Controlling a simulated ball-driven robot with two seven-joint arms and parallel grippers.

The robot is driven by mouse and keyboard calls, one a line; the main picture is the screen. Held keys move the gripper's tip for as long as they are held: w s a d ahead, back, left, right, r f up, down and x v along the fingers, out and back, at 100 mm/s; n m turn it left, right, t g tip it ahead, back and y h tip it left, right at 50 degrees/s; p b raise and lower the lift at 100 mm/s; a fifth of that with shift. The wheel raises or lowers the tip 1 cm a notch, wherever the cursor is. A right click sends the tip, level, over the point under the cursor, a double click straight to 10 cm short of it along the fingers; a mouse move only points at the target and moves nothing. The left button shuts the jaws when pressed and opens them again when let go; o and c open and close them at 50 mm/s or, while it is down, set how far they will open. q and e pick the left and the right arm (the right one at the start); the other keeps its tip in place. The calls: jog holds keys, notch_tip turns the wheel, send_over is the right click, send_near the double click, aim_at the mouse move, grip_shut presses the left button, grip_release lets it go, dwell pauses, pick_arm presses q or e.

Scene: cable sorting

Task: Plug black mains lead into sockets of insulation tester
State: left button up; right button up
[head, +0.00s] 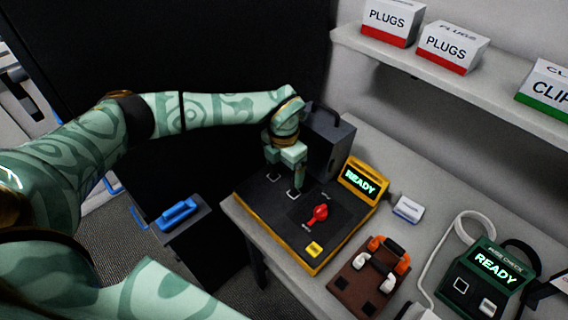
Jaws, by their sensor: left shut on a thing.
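The insulation tester (318,240) is a black panel in a yellow case at the near left of the bench, with a lit READY display (360,181), a red knob (317,214), a yellow button (314,249) and white-outlined square sockets (292,194). My left gripper (290,170) points down over the panel's far left part, close to the sockets. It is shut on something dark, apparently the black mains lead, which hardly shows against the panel. I cannot tell whether it touches a socket. My right gripper is not in view.
A brown stand (350,291) with orange (401,265) and white (388,284) leads is right of the tester. A green checker (486,271) is farther right. A dark case (332,140) stands behind the tester. Boxes (451,48) line the shelf (400,52).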

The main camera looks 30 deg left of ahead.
pick_arm(q)
jog(key=shift+f, duration=0.15)
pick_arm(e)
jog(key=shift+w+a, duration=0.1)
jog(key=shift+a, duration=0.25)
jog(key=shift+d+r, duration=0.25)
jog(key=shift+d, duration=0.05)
pick_arm(q)
jog(key=shift+p, duration=0.5)
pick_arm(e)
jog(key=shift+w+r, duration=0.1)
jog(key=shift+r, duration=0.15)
pick_arm(q)
jog(key=shift+f, duration=0.4)
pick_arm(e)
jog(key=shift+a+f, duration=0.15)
pick_arm(q)
jog(key=shift+s+f, duration=0.15)
jog(key=shift+f, duration=0.35)
dwell(1.2)
jog(key=o, duration=0.8)
